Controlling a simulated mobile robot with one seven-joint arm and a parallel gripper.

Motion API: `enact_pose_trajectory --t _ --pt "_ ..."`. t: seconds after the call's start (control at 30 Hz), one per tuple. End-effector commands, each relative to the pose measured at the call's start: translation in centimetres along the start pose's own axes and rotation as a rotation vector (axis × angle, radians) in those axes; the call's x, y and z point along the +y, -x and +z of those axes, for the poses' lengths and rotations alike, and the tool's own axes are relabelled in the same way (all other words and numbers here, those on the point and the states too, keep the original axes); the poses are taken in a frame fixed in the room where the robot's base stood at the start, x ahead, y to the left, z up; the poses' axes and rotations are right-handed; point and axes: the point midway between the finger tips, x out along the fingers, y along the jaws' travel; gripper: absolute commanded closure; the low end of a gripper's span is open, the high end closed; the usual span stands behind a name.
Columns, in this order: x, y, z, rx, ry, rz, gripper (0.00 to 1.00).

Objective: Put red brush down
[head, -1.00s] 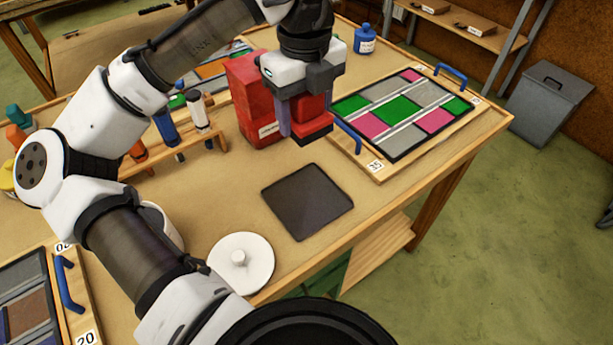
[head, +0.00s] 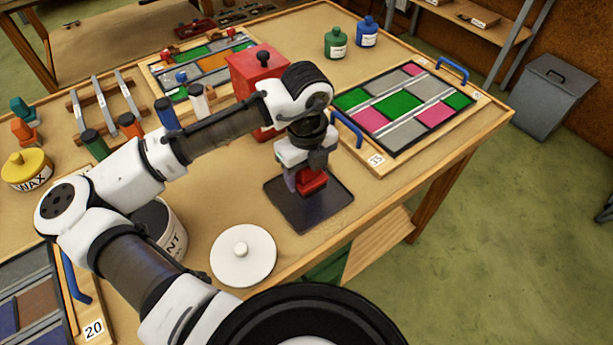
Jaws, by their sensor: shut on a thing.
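The red brush (head: 312,180) is a red block held low over the dark square mat (head: 330,212) near the table's front edge. My gripper (head: 302,178) is shut on the brush, with its fingers pointing down. The brush overlaps the back middle part of the mat in the head view. I cannot tell whether its underside touches the mat. My wrist and fingers hide part of the brush.
A red box with a black knob (head: 257,70) stands behind my arm. A leaded panel on a board (head: 420,115) lies to the right. A white round lid (head: 243,256) and an open tin (head: 165,232) are at the front left.

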Motion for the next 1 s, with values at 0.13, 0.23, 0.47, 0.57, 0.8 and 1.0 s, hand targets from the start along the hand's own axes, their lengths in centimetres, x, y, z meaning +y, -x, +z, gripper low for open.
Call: enact_pose_trajectory --t 0.13,0.23,0.47,0.57,0.8,1.0 --pt "0.0 -2.0 0.0 0.002 0.001 0.002 0.63" --pt "0.0 -2.6 0.0 0.000 0.001 0.000 0.63" --pt "0.0 -2.6 0.0 0.000 0.001 0.000 0.63" --pt "0.0 -3.0 0.0 0.001 0.001 0.000 0.63" --pt "0.0 -2.9 0.0 0.000 0.001 0.001 0.20" --pt "0.0 -2.8 0.0 0.000 0.001 0.001 0.20"
